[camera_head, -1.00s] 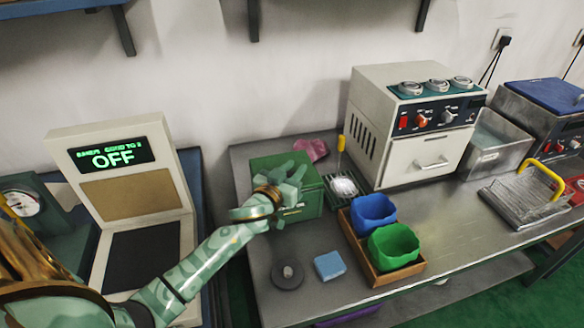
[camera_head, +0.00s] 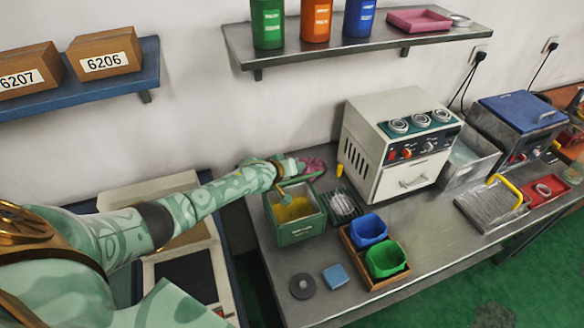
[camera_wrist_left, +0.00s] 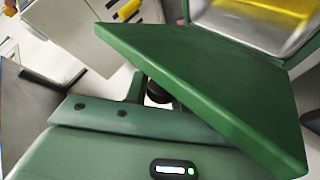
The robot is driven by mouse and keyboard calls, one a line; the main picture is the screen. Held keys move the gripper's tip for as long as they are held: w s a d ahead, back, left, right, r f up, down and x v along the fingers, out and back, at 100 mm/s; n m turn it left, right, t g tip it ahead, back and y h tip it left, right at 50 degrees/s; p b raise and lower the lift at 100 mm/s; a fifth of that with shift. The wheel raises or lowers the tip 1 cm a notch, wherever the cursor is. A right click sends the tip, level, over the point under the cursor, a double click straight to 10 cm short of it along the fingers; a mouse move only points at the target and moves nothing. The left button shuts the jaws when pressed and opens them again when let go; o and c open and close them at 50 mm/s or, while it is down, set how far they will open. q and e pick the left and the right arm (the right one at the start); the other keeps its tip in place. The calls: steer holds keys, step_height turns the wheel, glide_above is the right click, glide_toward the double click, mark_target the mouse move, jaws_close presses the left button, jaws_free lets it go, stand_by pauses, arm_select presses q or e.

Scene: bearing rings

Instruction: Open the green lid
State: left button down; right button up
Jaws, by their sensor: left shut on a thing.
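The green box (camera_head: 300,233) stands on the metal bench, and its open top shows yellow contents (camera_head: 292,208). Its green lid (camera_head: 303,179) is raised at the back of the box and appears nearly edge-on in the head view. My left gripper (camera_head: 284,166) is at the lid's upper edge, shut on it; the arm partly hides the fingers. In the left wrist view the green lid (camera_wrist_left: 205,90) fills the middle as a tilted panel, with the box's yellow inside (camera_wrist_left: 270,18) behind it. My right gripper is not in view.
Right of the box are a wire rack (camera_head: 342,203), a wooden tray (camera_head: 377,278) with a blue bin (camera_head: 368,229) and a green bin (camera_head: 387,260), and a white oven (camera_head: 395,150). A dark disc (camera_head: 303,286) and a blue block (camera_head: 337,277) lie in front. A shelf (camera_head: 350,45) hangs above.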

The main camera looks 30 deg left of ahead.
arm_select(q)
steer(key=a+b, duration=0.1)
steer(key=b, duration=0.1)
steer(key=w+a+n+g+h+b, duration=0.1)
steer(key=b, duration=0.1)
steer(key=shift+w, duration=0.3)
steer(key=shift+w+a+r+g+h+b, duration=0.3)
steer(key=shift+a+g+h+b, duration=0.15)
steer(key=shift+b, duration=0.35)
steer(key=c, duration=1.2)
jaws_free()
steer(key=shift+o, duration=0.2)
steer(key=p+v, duration=0.5)
steer(key=v, duration=1.1)
steer(key=shift+r, duration=0.15)
steer(key=shift+d, duration=0.1)
